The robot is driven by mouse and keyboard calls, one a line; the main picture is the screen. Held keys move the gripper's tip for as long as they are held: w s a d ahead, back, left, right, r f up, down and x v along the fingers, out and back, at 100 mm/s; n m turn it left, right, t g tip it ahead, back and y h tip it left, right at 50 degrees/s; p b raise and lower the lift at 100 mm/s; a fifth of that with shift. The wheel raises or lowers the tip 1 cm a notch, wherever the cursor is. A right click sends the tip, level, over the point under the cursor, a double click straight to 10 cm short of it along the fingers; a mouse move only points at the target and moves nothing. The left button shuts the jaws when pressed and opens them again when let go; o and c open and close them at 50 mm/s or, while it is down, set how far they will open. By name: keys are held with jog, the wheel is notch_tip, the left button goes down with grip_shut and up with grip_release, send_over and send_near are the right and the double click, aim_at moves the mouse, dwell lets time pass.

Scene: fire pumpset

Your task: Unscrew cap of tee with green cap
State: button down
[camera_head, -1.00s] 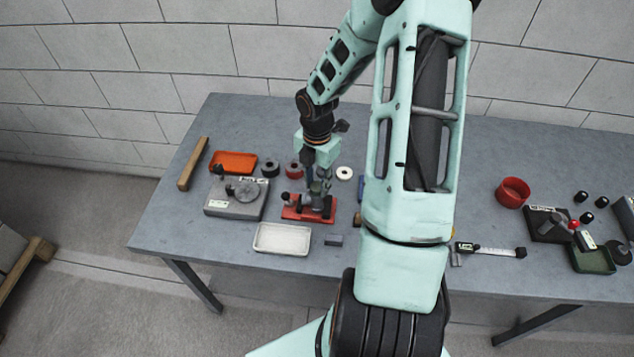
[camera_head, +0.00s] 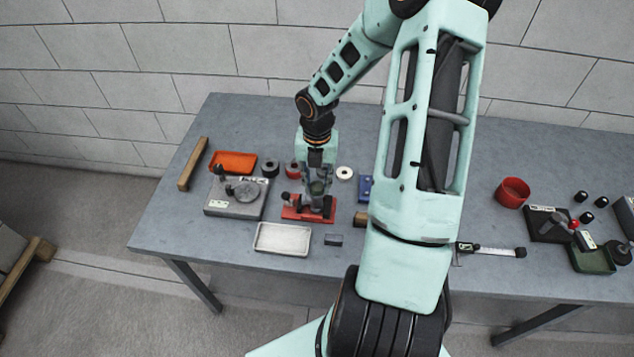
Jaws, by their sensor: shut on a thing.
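The tee with the green cap (camera_head: 318,188) stands on a red base (camera_head: 307,214) left of the middle of the table. The cap is a small dull green spot at the top of the tee. My gripper (camera_head: 317,184) points straight down over the tee, with its fingers around the cap, shut on it. The fingers partly hide the cap and the tee's body. I cannot tell whether the cap has risen on its thread.
A white tray (camera_head: 283,250) and a small grey block (camera_head: 334,240) lie in front of the red base. A grey fixture (camera_head: 235,208) and orange tray (camera_head: 233,153) stand left. Black and red rings (camera_head: 270,167) and a white ring (camera_head: 344,173) lie behind. A red bowl (camera_head: 512,190) stands right.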

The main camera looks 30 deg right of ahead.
jog(key=n, duration=0.4)
jog(key=shift+n, duration=0.3)
jog(key=n, duration=0.4)
jog(key=shift+n, duration=0.3)
jog(key=c, duration=1.7)
grip_release()
jog(key=shift+o, duration=0.2)
